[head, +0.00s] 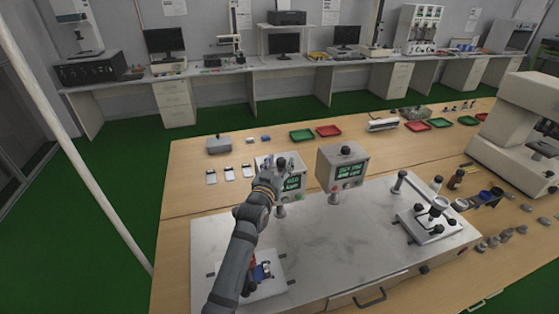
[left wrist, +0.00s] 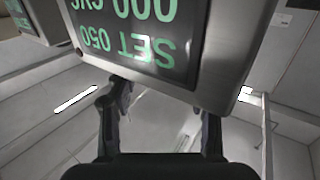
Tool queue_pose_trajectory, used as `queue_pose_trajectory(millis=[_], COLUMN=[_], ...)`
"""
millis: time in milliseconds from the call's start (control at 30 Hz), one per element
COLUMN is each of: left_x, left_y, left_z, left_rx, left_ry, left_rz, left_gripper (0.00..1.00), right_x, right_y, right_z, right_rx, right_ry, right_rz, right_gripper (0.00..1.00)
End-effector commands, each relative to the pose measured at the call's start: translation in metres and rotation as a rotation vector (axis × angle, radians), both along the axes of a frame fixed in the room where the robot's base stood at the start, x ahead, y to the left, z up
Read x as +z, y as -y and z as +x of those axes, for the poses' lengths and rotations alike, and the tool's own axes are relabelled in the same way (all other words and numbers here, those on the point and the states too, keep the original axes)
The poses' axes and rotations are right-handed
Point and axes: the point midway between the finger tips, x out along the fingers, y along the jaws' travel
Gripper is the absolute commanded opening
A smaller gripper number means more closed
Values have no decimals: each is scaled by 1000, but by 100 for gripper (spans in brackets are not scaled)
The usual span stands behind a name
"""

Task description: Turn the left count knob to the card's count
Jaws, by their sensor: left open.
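The left counter box (head: 293,184) stands on a post at the back of the white-topped bench, with green digits on its dark screen. The left wrist view shows its screen (left wrist: 130,35) upside down and close, reading SET 050 and 000 CYC. My left gripper (head: 283,163) is at the top of this box and covers part of it. In the left wrist view its two fingers (left wrist: 163,105) are apart with nothing seen between them. I cannot identify a card with a readable count. My right gripper is not in view.
A second counter box (head: 324,170) with a black knob (head: 346,150) on top stands close to the right. Several small white-and-dark pieces (head: 211,177) lie left of my gripper. A lever fixture (head: 430,222) stands at the right. The white top (head: 340,240) between is mostly clear.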

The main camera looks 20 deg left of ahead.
Motion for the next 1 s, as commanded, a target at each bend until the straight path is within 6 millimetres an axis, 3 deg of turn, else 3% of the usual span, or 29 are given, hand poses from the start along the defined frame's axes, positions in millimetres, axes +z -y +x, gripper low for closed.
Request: queue_pose_trajectory(millis=[267, 633, 1000], left_x=[-1, -1, -3], left_y=[0, 0, -2], left_z=[2, 2, 2], left_rx=[0, 0, -48], left_ry=[0, 0, 0], left_rz=[0, 0, 2], left_gripper=[51, 1, 0], right_x=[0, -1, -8], right_y=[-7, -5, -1], right_z=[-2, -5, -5], right_rx=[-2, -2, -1], right_ry=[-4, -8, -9], right_rz=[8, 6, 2], right_gripper=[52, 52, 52])
